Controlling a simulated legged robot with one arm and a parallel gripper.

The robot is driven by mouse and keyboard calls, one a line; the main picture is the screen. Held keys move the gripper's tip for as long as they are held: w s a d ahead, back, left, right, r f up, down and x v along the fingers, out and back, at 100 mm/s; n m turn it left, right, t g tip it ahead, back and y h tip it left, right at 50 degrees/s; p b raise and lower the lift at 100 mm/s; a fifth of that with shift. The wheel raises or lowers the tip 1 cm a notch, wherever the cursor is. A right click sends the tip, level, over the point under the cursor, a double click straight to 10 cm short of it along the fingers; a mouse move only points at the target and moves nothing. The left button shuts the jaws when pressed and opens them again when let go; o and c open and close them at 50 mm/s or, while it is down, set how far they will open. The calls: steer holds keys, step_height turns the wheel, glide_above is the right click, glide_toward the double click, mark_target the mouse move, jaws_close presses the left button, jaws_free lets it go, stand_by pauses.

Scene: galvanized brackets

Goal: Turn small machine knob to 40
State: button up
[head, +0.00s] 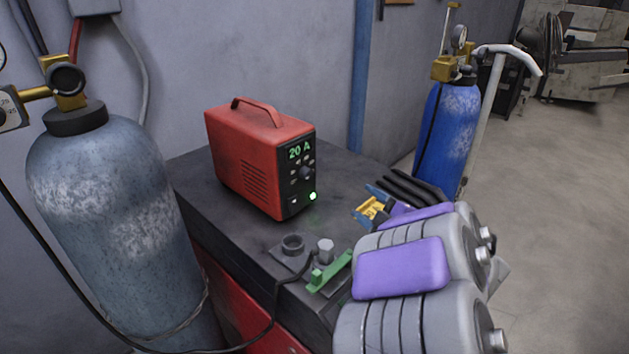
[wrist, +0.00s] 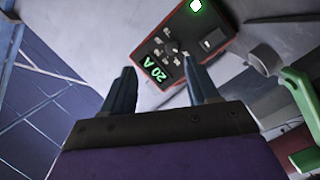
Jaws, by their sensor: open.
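The small red machine (head: 255,158) with a top handle stands on the dark bench top. Its black front panel reads "20 A" in green and has a lit green lamp low down. The knob (head: 306,173) is on this panel, below the display among small buttons. In the wrist view the panel (wrist: 183,51) shows tilted, with the knob (wrist: 172,46) beyond the fingertips. My gripper (wrist: 163,82) is open and empty, its two dark fingers apart and short of the panel. In the head view my arm is at the right, with the gripper over the bench's right side.
A grey gas cylinder (head: 112,205) stands at the left and a blue one (head: 446,135) behind the bench at the right. A bracket plate (head: 291,262) and a green clamp (head: 330,272) lie on the bench (head: 225,226) in front of the machine. A cable hangs over the front edge.

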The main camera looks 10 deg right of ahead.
steer(key=s+a+n+y, duration=0.1)
steer(key=a+y, duration=0.1)
steer(key=y, duration=0.1)
steer(key=b, duration=0.4)
glide_toward(309, 176)
steer(key=x, duration=0.8)
steer(key=shift+w+a+r, duration=0.1)
steer(key=shift+w+a, duration=0.15)
steer(key=shift+w, duration=0.05)
steer(key=c, duration=1)
steer(key=shift+p, duration=0.4)
